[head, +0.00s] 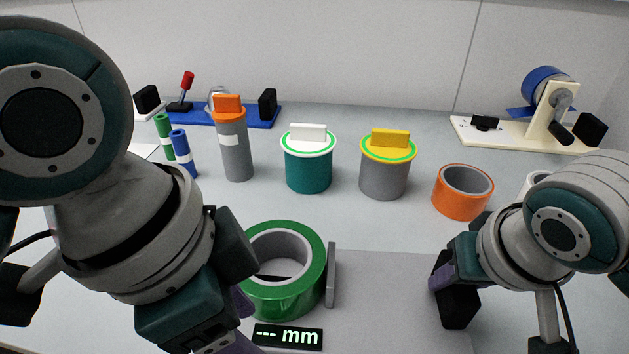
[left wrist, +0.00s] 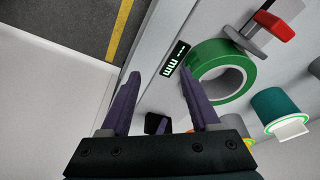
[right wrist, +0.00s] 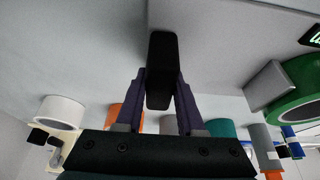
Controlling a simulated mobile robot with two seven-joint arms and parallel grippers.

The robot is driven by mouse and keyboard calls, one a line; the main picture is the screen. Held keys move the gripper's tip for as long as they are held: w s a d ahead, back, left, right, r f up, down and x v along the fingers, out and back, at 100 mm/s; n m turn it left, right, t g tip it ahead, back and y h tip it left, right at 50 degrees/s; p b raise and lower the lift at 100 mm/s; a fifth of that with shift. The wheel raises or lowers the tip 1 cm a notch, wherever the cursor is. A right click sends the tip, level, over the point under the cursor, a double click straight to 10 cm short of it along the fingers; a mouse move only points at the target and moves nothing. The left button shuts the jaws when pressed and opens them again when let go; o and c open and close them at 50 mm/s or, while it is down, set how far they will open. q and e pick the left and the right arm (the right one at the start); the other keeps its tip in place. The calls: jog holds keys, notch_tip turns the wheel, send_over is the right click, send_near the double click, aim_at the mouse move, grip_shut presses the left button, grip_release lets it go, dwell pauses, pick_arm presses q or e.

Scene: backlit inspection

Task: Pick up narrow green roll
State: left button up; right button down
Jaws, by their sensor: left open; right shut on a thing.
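A green tape roll (head: 312,285) with a white core lies on the grey plate in front of me, partly behind my left gripper. It also shows in the left wrist view (left wrist: 240,72) and at the right edge of the right wrist view (right wrist: 285,112). My left gripper (left wrist: 158,84) is open with nothing between its fingers; its right finger overlaps the roll's edge in that view. Whether they touch I cannot tell. My right gripper (right wrist: 160,92) is shut on a black block (right wrist: 160,62), right of the roll in the head view (head: 457,305).
A grey upright plate (head: 331,275) stands at the roll's right; a display (head: 287,337) reading "--- mm" is in front. Behind are green and blue tubes, a grey-orange canister (head: 236,150), teal (head: 308,172) and grey (head: 384,180) lidded pots, and an orange ring (head: 462,198).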

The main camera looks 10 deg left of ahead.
aim_at(268, 289)
pick_arm(q)
jog(key=w+r+m+g+y, duration=0.1)
jog(key=w+r+m+y, duration=0.1)
jog(key=w+r+m, duration=0.45)
jog(key=f, duration=0.7)
jog(key=shift+w+a, duration=0.25)
notch_tip(268, 289, down, 5)
jog(key=shift+s+f, duration=0.15)
jog(key=shift+f, duration=0.05)
grip_shut()
jog(key=shift+r, duration=0.1)
